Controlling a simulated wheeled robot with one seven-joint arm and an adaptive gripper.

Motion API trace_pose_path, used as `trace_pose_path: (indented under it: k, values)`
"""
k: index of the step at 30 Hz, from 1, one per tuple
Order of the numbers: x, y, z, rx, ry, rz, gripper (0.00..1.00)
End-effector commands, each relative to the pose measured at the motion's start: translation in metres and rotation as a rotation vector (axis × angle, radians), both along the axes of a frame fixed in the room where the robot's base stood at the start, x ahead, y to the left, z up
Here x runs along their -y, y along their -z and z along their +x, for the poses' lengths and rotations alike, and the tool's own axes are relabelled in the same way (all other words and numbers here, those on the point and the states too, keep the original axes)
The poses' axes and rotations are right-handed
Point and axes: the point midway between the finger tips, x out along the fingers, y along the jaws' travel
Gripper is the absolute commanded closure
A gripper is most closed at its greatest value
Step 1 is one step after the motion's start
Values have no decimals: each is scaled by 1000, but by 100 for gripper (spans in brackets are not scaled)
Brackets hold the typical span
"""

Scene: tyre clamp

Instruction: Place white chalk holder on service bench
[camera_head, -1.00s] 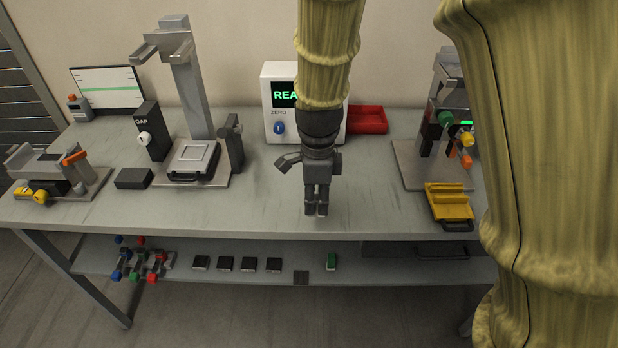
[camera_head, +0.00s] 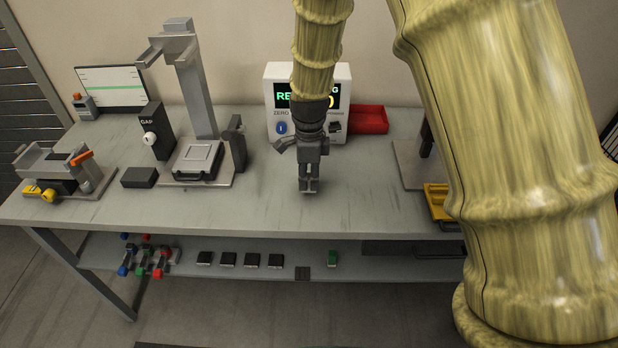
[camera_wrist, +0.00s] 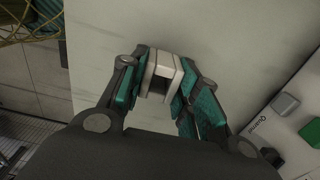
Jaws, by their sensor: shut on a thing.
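My gripper (camera_wrist: 158,85) is shut on a small white holder (camera_wrist: 159,66) in the wrist view. The holder is a blocky white piece with a dark square opening, between the teal finger pads. In the head view my gripper (camera_head: 308,187) points down over the middle of the service bench (camera_head: 250,205), in front of the white readout box. The holder cannot be made out there. I cannot tell whether it touches the bench top or hangs just above it.
The bench top around my gripper is clear. A yellow tray (camera_head: 436,200) is at right, partly hidden by my arm. Several small parts lie on the lower shelf.

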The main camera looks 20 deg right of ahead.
Motion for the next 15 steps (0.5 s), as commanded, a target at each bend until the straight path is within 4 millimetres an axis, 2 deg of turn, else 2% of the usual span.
trace_pose_path:
  k: [5, 15]
  values:
    - [0, 13, 0, -1, 0, 1, 93]
    - [0, 16, 0, 0, 0, 0, 93]
